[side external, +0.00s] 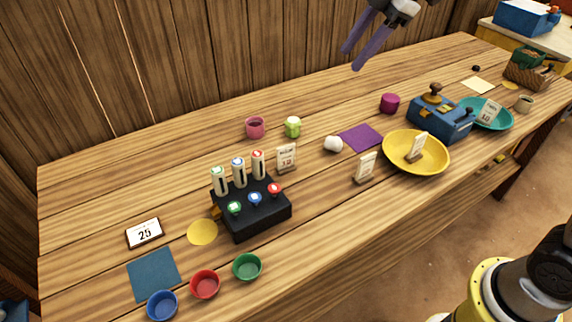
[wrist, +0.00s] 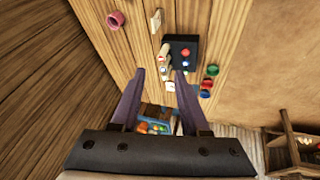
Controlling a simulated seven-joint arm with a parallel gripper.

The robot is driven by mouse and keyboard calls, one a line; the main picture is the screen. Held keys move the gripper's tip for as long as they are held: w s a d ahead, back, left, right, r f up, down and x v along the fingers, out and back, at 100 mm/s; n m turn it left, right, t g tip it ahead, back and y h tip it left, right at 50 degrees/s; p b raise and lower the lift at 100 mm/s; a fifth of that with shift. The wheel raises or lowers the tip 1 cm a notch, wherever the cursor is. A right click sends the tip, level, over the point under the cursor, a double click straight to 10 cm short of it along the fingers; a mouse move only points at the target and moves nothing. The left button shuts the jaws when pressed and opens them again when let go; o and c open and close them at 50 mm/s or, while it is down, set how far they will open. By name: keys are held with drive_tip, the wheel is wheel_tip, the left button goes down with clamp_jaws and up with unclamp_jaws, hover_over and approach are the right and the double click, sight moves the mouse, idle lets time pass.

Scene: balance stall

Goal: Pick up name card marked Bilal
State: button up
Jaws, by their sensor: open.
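My gripper (side external: 350,59) is open and empty, high above the back of the table, apart from every card. In the wrist view my gripper (wrist: 160,73) shows both purple fingers spread, and a pale card (wrist: 156,20) lies beyond them.
A black block (side external: 262,215) with coloured buttons and upright tubes stands at the left. A blue scale-like device (side external: 455,125) stands between the dishes. Blue (side external: 162,305), red (side external: 205,284) and green (side external: 247,267) cups line the front left. The back left of the table is clear.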

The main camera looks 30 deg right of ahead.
drive_tip(key=w+a+f+n+g, duration=0.1)
drive_tip(key=w+a+f, duration=0.1)
drive_tip(key=w+f, duration=0.4)
drive_tip(key=g, duration=0.2)
hover_over(287, 146)
drive_tip(key=d, duration=0.4)
wheel_tip(287, 146, down, 14)
drive_tip(key=shift+y, duration=0.4)
drive_tip(key=x, duration=0.8)
drive_tip(key=shift+s, duration=0.25)
drive_tip(key=shift+x, duration=2.95)
clamp_jaws()
